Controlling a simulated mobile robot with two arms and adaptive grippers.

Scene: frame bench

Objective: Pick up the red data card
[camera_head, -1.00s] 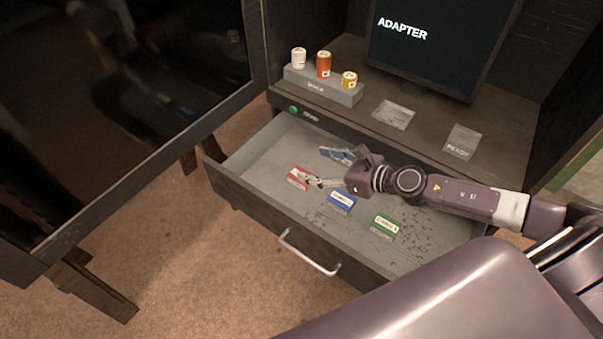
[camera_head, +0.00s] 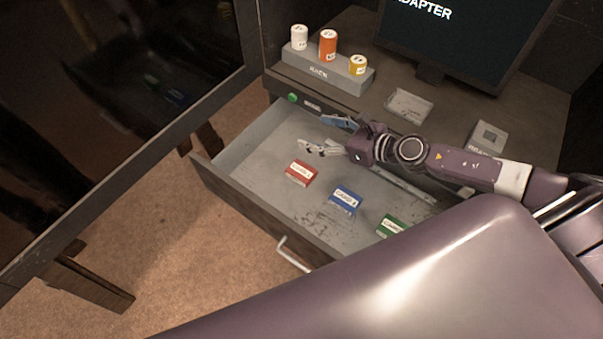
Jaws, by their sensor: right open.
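The red data card (camera_head: 300,173) lies flat at the left of the open drawer (camera_head: 262,158), with a white label on its top. My right gripper (camera_head: 318,134) reaches in from the right over the drawer. Its fingers are spread and empty, pointing left. In the picture they sit just above the red card, toward the back of the drawer, apart from it. The whole card shows. My left gripper is out of view.
A blue card (camera_head: 345,199) and a green card (camera_head: 392,226) lie right of the red one. A grey rack (camera_head: 326,70) with three cylinders stands on the bench beside a monitor (camera_head: 450,45). The drawer handle (camera_head: 292,255) is at the front. A dark panel (camera_head: 110,90) stands at left.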

